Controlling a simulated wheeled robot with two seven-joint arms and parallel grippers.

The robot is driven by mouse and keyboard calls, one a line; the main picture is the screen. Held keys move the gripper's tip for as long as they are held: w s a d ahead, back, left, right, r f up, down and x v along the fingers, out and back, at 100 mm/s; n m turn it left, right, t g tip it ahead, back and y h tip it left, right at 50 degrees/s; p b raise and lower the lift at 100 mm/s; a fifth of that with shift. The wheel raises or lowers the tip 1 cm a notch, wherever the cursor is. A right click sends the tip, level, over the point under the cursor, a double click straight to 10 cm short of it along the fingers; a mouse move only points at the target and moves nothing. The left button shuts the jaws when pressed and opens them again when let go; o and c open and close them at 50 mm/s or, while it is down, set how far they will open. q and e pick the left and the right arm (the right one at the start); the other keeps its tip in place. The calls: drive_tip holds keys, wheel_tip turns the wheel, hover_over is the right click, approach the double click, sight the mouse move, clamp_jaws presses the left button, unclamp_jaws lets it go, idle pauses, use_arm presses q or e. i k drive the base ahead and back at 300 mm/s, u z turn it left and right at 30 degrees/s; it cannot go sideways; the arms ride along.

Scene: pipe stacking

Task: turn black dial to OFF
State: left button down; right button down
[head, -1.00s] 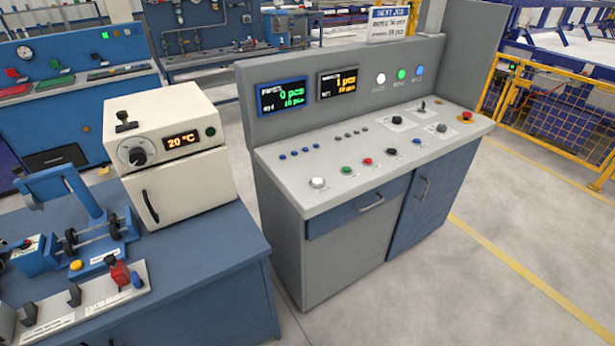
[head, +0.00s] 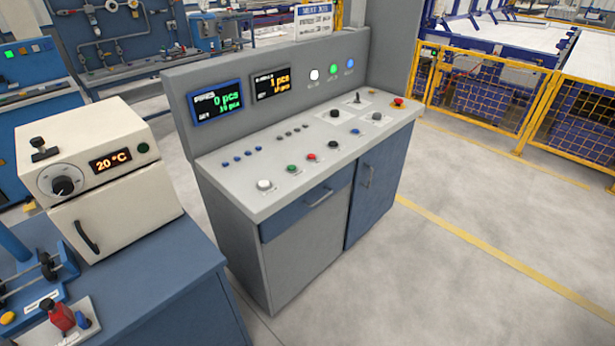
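A black dial (head: 63,186) with a pale ring around it sits on the front of a cream oven-like box (head: 120,212) at the left. The box's display (head: 110,161) reads 20 °C. The grey control console (head: 228,175) in the middle also carries a black knob (head: 335,113) on a white plate, a second black knob or button (head: 333,144) near its front edge, and a grey knob (head: 377,116). Their markings are too small to read. Neither of my grippers is in view.
The box stands on a blue workbench (head: 170,290) with a red-handled device (head: 62,315). A gap separates bench and console. The floor (head: 440,285) right of the console is clear up to a yellow fence (head: 530,100). A red button (head: 398,101) tops the console's right end.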

sight(334, 113)
drive_tip(key=z, duration=0.5)
drive_tip(key=k, duration=0.6)
drive_tip(key=z, duration=0.9)
drive_tip(key=i, duration=0.65)
drive_tip(key=z, duration=0.5)
drive_tip(key=i, duration=2.25)
drive_tip(key=u, duration=0.45)
drive_tip(key=i, duration=1.2)
drive_tip(key=u, duration=1.65)
drive_tip(key=i, duration=0.9)
drive_tip(key=u, duration=0.65)
